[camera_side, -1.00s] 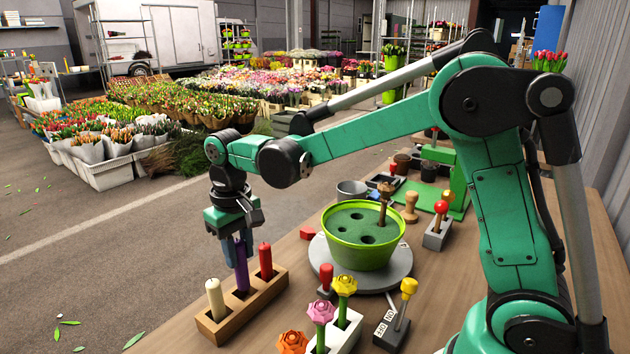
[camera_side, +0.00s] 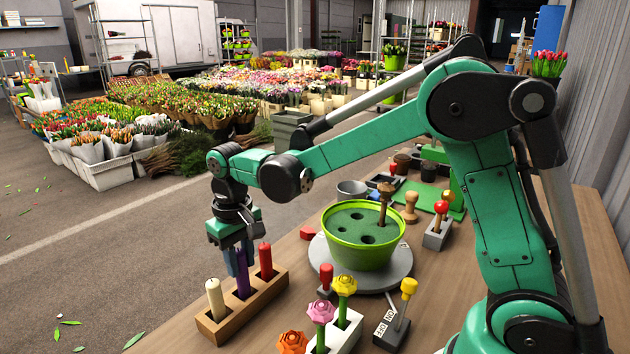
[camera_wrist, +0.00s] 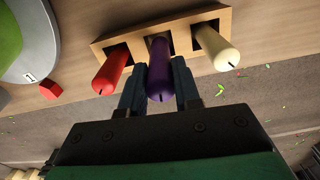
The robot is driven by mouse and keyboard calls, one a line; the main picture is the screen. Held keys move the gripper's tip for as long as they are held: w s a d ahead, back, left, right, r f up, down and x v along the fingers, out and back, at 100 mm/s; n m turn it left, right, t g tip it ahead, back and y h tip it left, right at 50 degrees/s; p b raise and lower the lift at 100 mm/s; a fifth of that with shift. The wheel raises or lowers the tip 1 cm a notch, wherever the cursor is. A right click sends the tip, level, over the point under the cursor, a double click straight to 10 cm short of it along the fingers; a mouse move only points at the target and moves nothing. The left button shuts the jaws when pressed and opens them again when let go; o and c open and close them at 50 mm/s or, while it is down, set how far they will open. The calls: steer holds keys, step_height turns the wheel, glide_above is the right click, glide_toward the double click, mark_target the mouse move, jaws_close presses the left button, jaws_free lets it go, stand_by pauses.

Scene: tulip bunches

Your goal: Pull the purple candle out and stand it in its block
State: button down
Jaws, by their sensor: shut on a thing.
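The purple candle (camera_side: 242,275) stands upright in the middle hole of the wooden block (camera_side: 268,301), between a cream candle (camera_side: 215,299) and a red candle (camera_side: 265,262). My gripper (camera_side: 238,262) is above the block, its blue fingers around the candle's upper part. In the wrist view the fingers lie on both sides of the purple candle (camera_wrist: 159,75), with the red candle (camera_wrist: 111,70) to the left and the cream candle (camera_wrist: 217,48) to the right. The gripper is shut on the purple candle. Its lower end is hidden in the hole.
A green pot (camera_side: 362,237) with holes in its foam stands on a grey turntable (camera_side: 392,275) right of the block. Flower-topped pegs (camera_side: 344,286) in a white block stand in front. A yellow-knobbed switch box (camera_side: 391,333) is near them. The table's left edge runs close to the block.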

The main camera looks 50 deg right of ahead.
steer(key=shift+f, duration=1.05)
steer(key=c, duration=0.5)
jaws_free()
steer(key=shift+c, duration=0.2)
steer(key=shift+r, duration=2.85)
steer(key=shift+s+d+r, duration=0.15)
steer(key=shift+s+r, duration=0.15)
steer(key=shift+s, duration=0.05)
steer(key=s+d+r+t, duration=0.1)
steer(key=s+d+t, duration=0.2)
steer(key=s+t, duration=0.4)
steer(key=shift+s+r+n, duration=0.15)
steer(key=shift+s+n, duration=0.25)
steer(key=shift+s, duration=1.1)
